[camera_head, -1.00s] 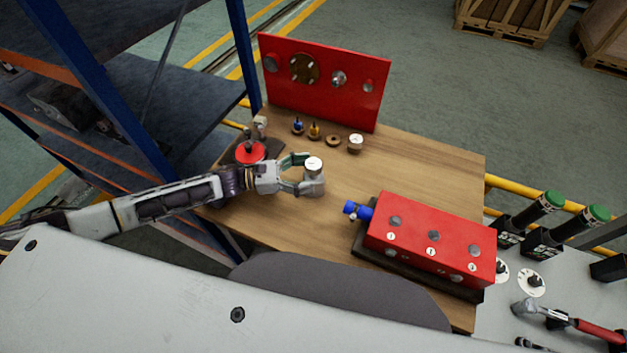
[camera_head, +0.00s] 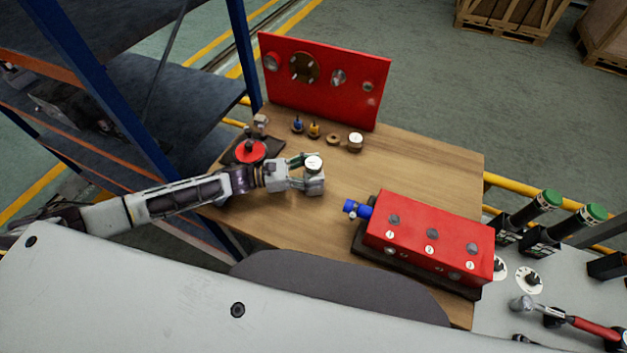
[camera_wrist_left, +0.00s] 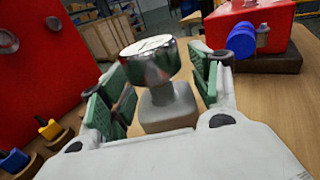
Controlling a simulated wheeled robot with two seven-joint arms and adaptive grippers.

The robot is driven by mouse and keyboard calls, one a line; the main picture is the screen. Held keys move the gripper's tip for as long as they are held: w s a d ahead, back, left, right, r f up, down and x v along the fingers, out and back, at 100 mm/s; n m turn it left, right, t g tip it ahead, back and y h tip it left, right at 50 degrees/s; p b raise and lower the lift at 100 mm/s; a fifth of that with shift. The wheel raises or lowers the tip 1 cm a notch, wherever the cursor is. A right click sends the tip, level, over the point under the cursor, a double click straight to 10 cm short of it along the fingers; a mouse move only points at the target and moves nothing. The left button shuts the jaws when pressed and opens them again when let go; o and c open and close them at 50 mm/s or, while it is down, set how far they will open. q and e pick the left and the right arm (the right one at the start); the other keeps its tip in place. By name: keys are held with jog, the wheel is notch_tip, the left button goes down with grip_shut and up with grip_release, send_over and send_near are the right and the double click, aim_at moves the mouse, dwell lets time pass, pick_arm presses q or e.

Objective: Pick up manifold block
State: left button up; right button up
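The small grey block that I take for the manifold block (camera_head: 315,186) stands upright on the wooden table, with a round silver, white-faced gauge (camera_head: 314,164) on top. In the left wrist view the block (camera_wrist_left: 168,108) and its gauge (camera_wrist_left: 151,61) are between the green finger pads. My left gripper (camera_head: 308,173) reaches in from the left with its fingers on either side of the block. In the left wrist view the gripper (camera_wrist_left: 165,85) looks open, with narrow gaps beside the block. The lower block is partly hidden by the gripper body. My right gripper is not in view.
A red panel (camera_head: 325,85) stands at the back. Small blue and yellow fittings (camera_head: 314,130) and a gauge (camera_head: 355,140) stand before it. A red disc (camera_head: 250,151) is left of the gripper. A red box (camera_head: 430,235) with a blue fitting is at right. The table middle is clear.

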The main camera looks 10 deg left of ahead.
pick_arm(q)
grip_shut()
jog(key=shift+r, duration=0.1)
jog(key=shift+r, duration=0.15)
jog(key=shift+r+b, duration=0.6)
jog(key=shift+r, duration=4.25)
